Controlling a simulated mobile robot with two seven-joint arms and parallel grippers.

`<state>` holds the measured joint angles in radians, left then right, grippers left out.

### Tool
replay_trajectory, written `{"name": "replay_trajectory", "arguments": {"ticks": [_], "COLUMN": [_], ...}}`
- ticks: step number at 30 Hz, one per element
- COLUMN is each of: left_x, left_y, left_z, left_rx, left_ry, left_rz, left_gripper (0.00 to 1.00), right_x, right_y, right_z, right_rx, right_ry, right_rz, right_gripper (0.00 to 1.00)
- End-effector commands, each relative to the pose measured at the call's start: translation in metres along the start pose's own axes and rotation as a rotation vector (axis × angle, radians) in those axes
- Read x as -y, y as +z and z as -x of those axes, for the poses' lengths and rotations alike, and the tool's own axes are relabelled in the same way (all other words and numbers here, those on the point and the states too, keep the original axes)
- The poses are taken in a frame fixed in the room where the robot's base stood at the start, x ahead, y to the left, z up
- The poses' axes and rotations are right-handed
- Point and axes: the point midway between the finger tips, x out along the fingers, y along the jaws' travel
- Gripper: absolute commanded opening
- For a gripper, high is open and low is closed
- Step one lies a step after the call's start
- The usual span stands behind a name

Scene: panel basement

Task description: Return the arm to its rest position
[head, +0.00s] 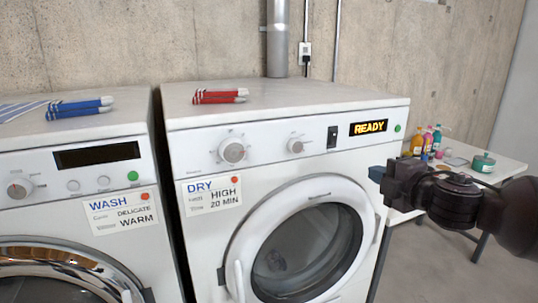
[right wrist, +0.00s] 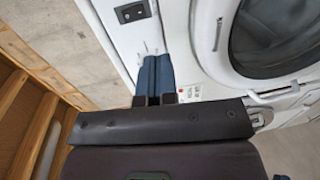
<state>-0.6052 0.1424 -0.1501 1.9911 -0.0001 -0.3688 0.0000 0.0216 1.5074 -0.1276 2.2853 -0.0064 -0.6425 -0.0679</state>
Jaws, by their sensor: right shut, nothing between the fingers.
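My right gripper (head: 376,174) is in front of the dryer's right edge, with its arm coming in from the right. Its blue fingers point left and are shut with nothing between them. In the right wrist view the closed fingers (right wrist: 153,78) lie side by side at the middle of the picture, apart from the white machine behind. The dryer (head: 285,115) is white, with its round door (head: 305,245) closed, its display (head: 369,127) reading READY and a green button at the right. My left gripper is not in view.
The washer (head: 80,145) stands left of the dryer, its display dark. Blue folded cloths (head: 80,108) lie on the washer and red ones (head: 220,96) on the dryer. A white table (head: 505,168) at the right holds several bottles and a green jar (head: 484,162). Wooden framing (right wrist: 35,105) shows in the wrist view.

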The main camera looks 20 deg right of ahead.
Motion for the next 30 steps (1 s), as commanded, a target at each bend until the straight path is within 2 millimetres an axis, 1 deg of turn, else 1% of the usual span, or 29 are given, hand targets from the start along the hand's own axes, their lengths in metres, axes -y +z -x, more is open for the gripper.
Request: {"name": "replay_trajectory", "arguments": {"ticks": [5,7,11,14,17,23,24,26,27,29,30], "left_x": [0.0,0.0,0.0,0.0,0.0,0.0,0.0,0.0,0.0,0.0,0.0], "left_y": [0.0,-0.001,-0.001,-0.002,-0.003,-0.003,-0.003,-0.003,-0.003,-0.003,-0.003], "left_z": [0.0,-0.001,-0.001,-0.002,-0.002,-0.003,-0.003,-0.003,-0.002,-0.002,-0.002], "left_rx": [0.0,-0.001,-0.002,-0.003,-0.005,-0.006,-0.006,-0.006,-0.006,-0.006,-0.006], "left_ry": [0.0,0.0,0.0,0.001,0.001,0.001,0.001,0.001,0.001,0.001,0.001], "left_rz": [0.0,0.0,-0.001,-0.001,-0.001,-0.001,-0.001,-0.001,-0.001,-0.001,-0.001], "left_gripper": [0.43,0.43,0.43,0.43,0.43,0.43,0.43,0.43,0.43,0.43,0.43], "right_x": [0.0,0.002,0.02,0.043,0.072,0.147,0.163,0.186,0.201,0.224,0.239], "right_y": [-0.003,0.002,0.005,0.007,0.008,0.005,0.003,-0.001,-0.003,-0.009,-0.013], "right_z": [-0.001,-0.005,-0.011,-0.013,-0.014,-0.009,-0.006,-0.002,0.001,0.007,0.011], "right_rx": [-0.026,-0.038,-0.049,-0.052,-0.049,-0.024,-0.017,-0.004,0.006,0.022,0.034], "right_ry": [0.002,0.001,-0.004,-0.018,-0.037,-0.088,-0.098,-0.113,-0.123,-0.137,-0.147], "right_rz": [-0.013,-0.031,-0.113,-0.189,-0.282,-0.499,-0.542,-0.607,-0.651,-0.715,-0.759], "right_gripper": [0.0,0.0,0.0,0.0,0.0,0.0,0.0,0.0,0.0,0.0,0.0]}}
